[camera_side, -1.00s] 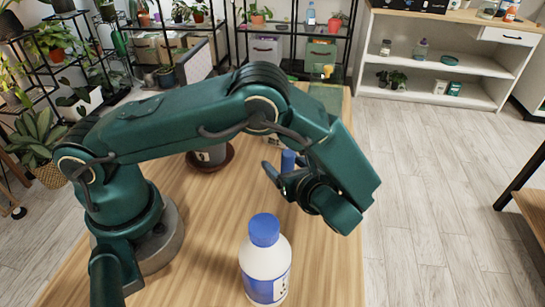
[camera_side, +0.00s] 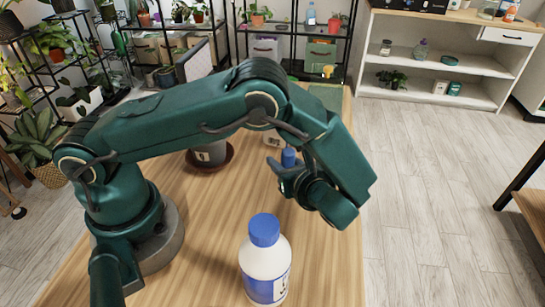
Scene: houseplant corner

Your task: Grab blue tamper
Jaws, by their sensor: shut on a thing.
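The blue tamper (camera_side: 288,157) stands upright near the middle of the wooden table, and its blue top shows above my gripper. My gripper (camera_side: 284,174) is shut on the tamper, with a finger on its left side. The lower part of the tamper is hidden behind the fingers and wrist.
A white bottle with a blue cap (camera_side: 265,262) stands on the table (camera_side: 205,262) in front of my gripper. A grey pot (camera_side: 209,156) on a brown saucer (camera_side: 231,152) is to the left, partly behind my arm. A white item (camera_side: 271,138) stands behind the tamper.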

